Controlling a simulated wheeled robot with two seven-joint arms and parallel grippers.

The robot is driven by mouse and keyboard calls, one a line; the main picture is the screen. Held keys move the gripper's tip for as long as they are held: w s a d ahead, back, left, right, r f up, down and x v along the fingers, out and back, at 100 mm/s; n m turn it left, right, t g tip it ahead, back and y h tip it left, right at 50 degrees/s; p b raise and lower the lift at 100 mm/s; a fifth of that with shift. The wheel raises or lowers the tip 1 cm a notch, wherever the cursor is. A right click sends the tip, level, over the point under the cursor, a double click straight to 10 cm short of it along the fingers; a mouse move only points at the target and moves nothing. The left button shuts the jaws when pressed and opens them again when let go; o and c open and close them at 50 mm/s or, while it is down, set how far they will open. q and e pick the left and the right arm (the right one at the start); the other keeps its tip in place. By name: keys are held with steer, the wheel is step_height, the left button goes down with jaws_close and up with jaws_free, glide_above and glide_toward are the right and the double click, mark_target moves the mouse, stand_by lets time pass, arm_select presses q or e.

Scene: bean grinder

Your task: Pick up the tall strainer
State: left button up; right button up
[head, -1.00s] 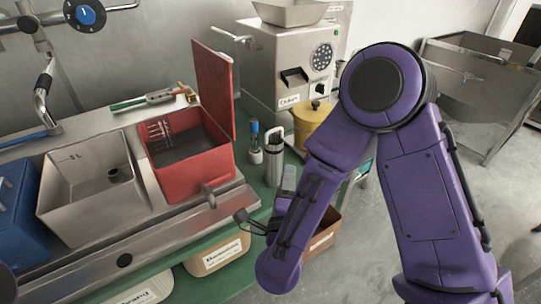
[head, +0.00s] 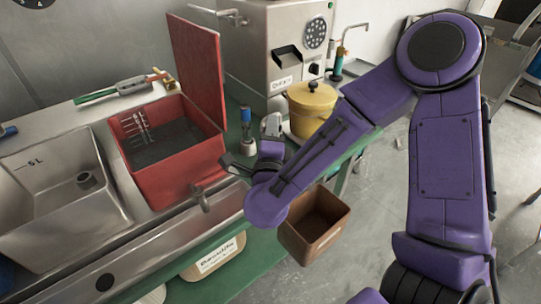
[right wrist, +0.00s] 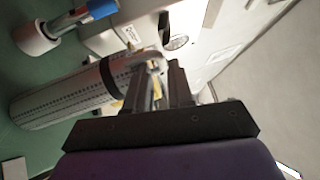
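The tall strainer (right wrist: 65,100) is a grey perforated metal cylinder with a dark band near its top and a pale loop handle (right wrist: 148,60). It lies across the left of the right wrist view. In the head view only a pale part of its top (head: 271,124) shows behind my right gripper; the rest is hidden. My right gripper (head: 235,163) is by the strainer's top. In the right wrist view its dark fingers (right wrist: 158,85) are close together around the handle. I cannot tell whether they grip it. My left gripper is not in view.
A blue-topped tool (head: 246,130) stands left of the strainer. The yellow pot (head: 312,108) and grinder (head: 280,50) stand behind. A red bin (head: 180,170) is to the left, with a steel basin (head: 60,210) beyond. A brown box (head: 316,225) is below right.

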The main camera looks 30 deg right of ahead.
steer(key=p+x, duration=0.1)
steer(key=x, duration=0.3)
steer(key=shift+r, duration=0.2)
steer(key=shift+w+d+f, duration=0.1)
steer(key=shift+w, duration=0.05)
jaws_close()
